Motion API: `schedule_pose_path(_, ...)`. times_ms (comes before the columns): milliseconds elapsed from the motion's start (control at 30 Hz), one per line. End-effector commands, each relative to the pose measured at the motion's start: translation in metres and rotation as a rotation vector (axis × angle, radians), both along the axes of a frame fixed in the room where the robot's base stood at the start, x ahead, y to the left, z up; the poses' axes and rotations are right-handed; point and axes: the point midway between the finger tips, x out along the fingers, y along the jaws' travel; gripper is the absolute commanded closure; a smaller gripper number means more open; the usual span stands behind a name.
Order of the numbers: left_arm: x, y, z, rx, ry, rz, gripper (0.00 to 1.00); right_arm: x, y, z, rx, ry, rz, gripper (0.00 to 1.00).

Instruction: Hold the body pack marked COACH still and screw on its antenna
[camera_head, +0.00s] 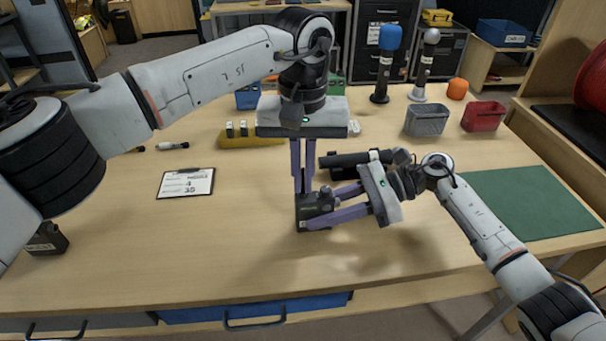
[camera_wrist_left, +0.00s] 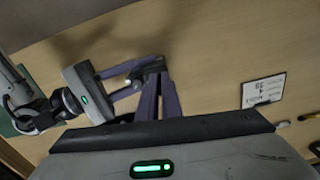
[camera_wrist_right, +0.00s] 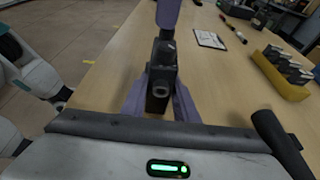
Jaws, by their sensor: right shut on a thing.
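A dark body pack (camera_head: 313,208) stands on the table near the middle; its label is too small to read. It also shows in the right wrist view (camera_wrist_right: 161,75), with a round feature facing that camera. My right gripper (camera_head: 322,210) reaches in from the right and is shut on the pack, one finger on each side. My left gripper (camera_head: 303,190) points straight down from above, its fingertips close together at the pack's top left. Whether they touch the pack or hold anything is hidden. I cannot make out the antenna.
A black cylinder (camera_head: 350,158) lies close behind my right gripper. A clipboard (camera_head: 187,183) and a marker (camera_head: 172,146) lie to the left. A yellow tray (camera_head: 248,142) of small packs stands behind, and another dark pack (camera_head: 47,238) at far left. The front table is clear.

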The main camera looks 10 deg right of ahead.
Motion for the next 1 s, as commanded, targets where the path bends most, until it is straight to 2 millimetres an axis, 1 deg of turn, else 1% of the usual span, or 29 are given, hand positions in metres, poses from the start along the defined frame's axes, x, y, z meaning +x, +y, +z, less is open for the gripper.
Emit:
schedule_pose_path(67, 0.0003, 0.0004, 0.0003, 0.000, 0.000, -0.039, 1.00, 0.0001, 0.0000, 0.0001, 0.000, 0.001, 0.000, 1.00)
schedule_pose_path(200, 0.0003, 0.0008, 0.0002, 0.000, 0.000, -0.212, 1.00, 0.0002, -0.0001, 0.0000, 0.000, 0.001, -0.001, 1.00)
schedule_pose_path(300, 0.0003, 0.0010, 0.0002, -0.001, 0.000, -0.311, 1.00, 0.0002, -0.0001, 0.0000, 0.000, 0.001, -0.001, 1.00)
schedule_pose_path(400, 0.0003, 0.0011, 0.0002, -0.001, 0.000, -0.349, 1.00, 0.0002, -0.0001, 0.0000, 0.000, 0.001, -0.001, 1.00)
schedule_pose_path(667, 0.0004, 0.0012, 0.0003, -0.001, 0.000, -0.358, 1.00, 0.0003, -0.0002, 0.0000, 0.000, 0.001, -0.001, 1.00)
schedule_pose_path(767, 0.0007, 0.0015, 0.0004, 0.000, 0.000, -0.444, 1.00, 0.0003, -0.0002, 0.0000, 0.000, 0.001, -0.001, 1.00)
schedule_pose_path(900, 0.0009, 0.0020, 0.0002, 0.000, 0.000, -0.616, 1.00, 0.0003, -0.0003, 0.0000, 0.000, 0.001, -0.001, 1.00)
schedule_pose_path(1000, 0.0009, 0.0022, 0.0002, 0.000, 0.001, -0.686, 1.00, 0.0004, -0.0003, 0.0000, 0.000, 0.001, -0.001, 1.00)
